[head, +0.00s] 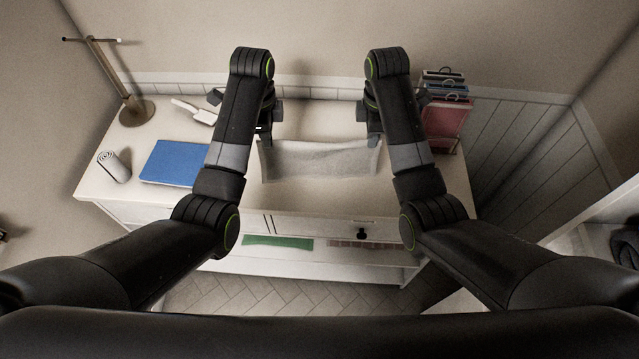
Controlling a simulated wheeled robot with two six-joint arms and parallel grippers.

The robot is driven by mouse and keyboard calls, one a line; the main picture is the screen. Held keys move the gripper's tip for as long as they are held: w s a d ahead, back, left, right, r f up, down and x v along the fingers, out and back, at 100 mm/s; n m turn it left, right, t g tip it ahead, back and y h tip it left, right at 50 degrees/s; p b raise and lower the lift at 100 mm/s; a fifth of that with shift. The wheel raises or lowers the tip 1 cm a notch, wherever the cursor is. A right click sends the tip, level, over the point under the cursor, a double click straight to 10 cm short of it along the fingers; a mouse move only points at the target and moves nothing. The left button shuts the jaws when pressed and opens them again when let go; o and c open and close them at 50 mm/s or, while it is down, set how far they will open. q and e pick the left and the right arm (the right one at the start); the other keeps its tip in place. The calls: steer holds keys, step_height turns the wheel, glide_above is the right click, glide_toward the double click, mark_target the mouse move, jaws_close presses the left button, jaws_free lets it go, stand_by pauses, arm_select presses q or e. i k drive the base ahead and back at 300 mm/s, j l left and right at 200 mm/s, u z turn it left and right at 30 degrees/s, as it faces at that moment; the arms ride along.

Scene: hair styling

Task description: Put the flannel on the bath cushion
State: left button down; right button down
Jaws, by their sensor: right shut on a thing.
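A light grey-white cloth, which looks like the flannel (318,160), is stretched out between my two grippers over the middle of the white dresser top. My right gripper (374,140) is shut on its right upper corner. My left gripper (264,138) is at its left upper corner; its fingertips are too small and dark to show whether they are closed on it. A flat blue pad, perhaps the bath cushion (172,164), lies on the dresser to the left, partly behind my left arm. I cannot tell for certain that it is the cushion.
A rack with a red item (446,118) stands at the back right. A green cloth (277,242) lies on the lower shelf.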

mark_target(176, 164)
steer(key=i+j, duration=0.1)
steer(key=j, duration=0.45)
steer(key=i+j, duration=0.15)
steer(key=j, duration=0.45)
steer(key=i+j+z, duration=0.1)
steer(key=j, duration=0.45)
steer(key=i+j, duration=0.1)
steer(key=j, duration=0.5)
